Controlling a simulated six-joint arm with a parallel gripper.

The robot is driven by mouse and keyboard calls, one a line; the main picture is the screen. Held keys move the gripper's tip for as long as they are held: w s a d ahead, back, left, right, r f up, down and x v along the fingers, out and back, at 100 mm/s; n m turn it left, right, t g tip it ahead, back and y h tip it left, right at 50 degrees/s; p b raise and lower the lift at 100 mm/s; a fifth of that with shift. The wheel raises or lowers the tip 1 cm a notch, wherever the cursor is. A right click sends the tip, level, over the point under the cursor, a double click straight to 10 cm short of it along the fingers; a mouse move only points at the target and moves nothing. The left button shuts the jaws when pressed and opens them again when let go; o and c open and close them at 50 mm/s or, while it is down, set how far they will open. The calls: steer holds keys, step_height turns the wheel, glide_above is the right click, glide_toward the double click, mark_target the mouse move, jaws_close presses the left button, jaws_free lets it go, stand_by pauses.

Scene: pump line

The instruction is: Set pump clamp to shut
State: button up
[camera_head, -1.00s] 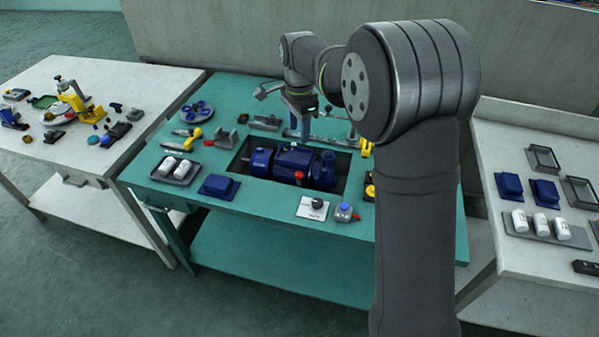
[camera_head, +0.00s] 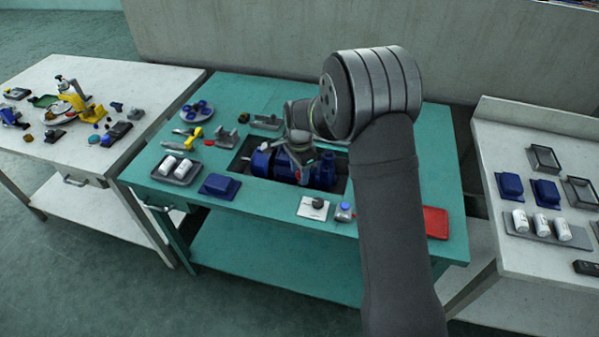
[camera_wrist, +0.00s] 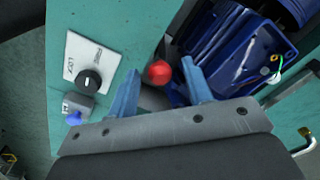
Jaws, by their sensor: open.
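The blue pump (camera_head: 262,163) sits in the dark recess of the green bench, and its blue housing (camera_wrist: 235,45) fills the upper right of the wrist view. A red ball knob (camera_wrist: 159,72), apparently the clamp's handle end, stands at the recess edge beside the pump. My gripper (camera_head: 302,174) is low over the pump's front in the head view. In the wrist view its two blue fingers (camera_wrist: 160,66) are spread, with the red knob showing between them. I cannot tell whether they touch it. The rest of the clamp lever is hidden.
A white plate with a black dial (camera_head: 312,207) and a small grey box with a blue button (camera_head: 344,211) are on the bench's front edge. A red tray (camera_head: 436,222) lies right.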

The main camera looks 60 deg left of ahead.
steer(key=shift+f, duration=0.35)
jaws_close()
steer(key=shift+w+a+r, duration=0.1)
steer(key=shift+w+a, duration=1.15)
jaws_free()
steer(key=shift+w, duration=0.1)
